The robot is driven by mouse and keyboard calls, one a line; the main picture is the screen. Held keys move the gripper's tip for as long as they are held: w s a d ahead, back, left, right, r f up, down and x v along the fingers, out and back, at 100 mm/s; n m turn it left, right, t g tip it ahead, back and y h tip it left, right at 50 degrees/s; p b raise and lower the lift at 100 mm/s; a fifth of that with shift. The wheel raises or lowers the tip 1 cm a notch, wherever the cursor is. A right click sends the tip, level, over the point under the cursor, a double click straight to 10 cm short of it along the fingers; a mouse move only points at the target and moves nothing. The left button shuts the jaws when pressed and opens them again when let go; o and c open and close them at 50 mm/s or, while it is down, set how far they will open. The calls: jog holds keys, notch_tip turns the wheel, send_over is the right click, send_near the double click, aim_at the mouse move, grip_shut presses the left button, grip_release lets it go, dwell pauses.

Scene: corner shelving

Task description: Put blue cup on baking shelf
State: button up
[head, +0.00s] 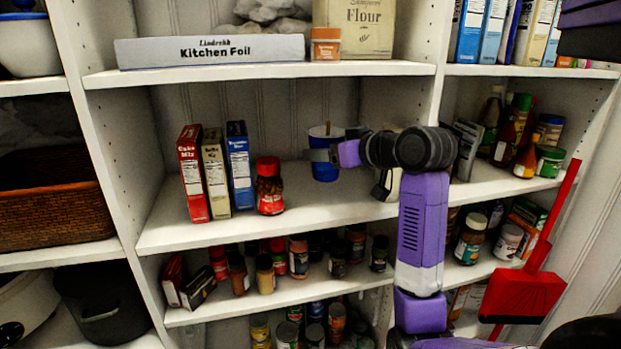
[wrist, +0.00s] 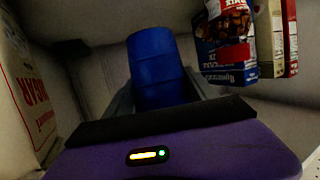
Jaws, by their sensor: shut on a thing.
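The blue cup (head: 324,166) is upright at the middle shelf (head: 300,212), right of the mix boxes and the red-lidded jar. My gripper (head: 338,154) reaches it from the right and is shut on it. In the wrist view the blue cup (wrist: 158,68) sits between the two grey fingers. I cannot tell whether its base touches the shelf. The far finger is mostly hidden by the cup in the head view.
Red, beige and blue boxes (head: 240,168) and a red-lidded jar (head: 269,188) stand left of the cup. Kitchen foil (head: 210,50) and a flour bag (head: 354,26) are on the shelf above. Small jars (head: 298,258) fill the shelf below. The middle shelf's front is clear.

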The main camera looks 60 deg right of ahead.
aim_at(335, 177)
jog(key=shift+f, duration=3.15)
jog(key=shift+f, duration=0.15)
jog(key=o, duration=1.3)
jog(key=shift+s+r, duration=0.2)
jog(key=shift+r, duration=0.05)
jog(key=v, duration=1.1)
jog(key=shift+s+a+r+b, duration=0.1)
jog(key=shift+s+a+b, duration=0.15)
jog(key=shift+b, duration=0.15)
